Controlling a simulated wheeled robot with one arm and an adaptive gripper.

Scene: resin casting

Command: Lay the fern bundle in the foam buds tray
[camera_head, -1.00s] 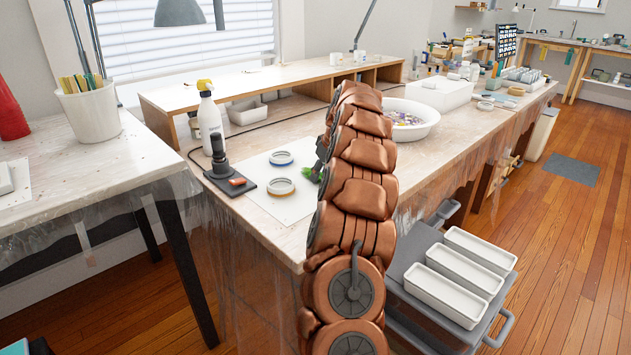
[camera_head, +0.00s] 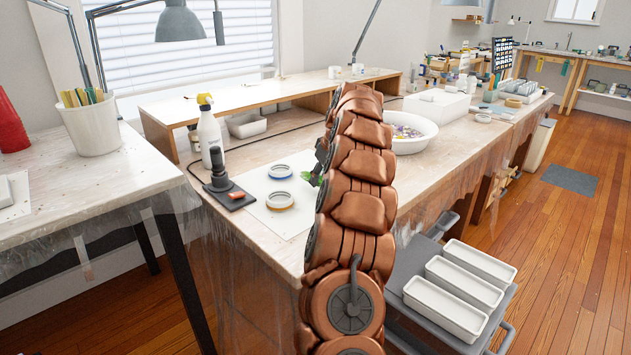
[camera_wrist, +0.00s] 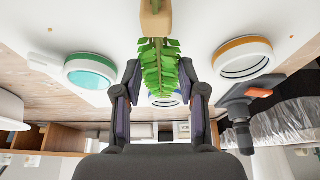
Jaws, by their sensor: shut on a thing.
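The fern bundle (camera_wrist: 160,62) is green and leafy with a tan end piece (camera_wrist: 155,18), and it sits between the fingers of my gripper (camera_wrist: 160,75) in the wrist view. My gripper is shut on it above the worktable. In the head view only a little of the green fern (camera_head: 315,179) shows left of my copper arm, which hides most of the gripper. Three long white trays, front (camera_head: 432,316), middle (camera_head: 455,293) and back (camera_head: 468,262), stand side by side on a grey cart at lower right. I cannot tell which is the foam buds tray.
The grey cart (camera_head: 425,330) stands beside the worktable (camera_head: 440,150). Near the fern are a blue-rimmed ring (camera_head: 280,171), an orange-rimmed ring (camera_head: 279,201), a black stand (camera_head: 229,197) and a spray bottle (camera_head: 208,132). A white bowl (camera_head: 418,143) sits behind my arm.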

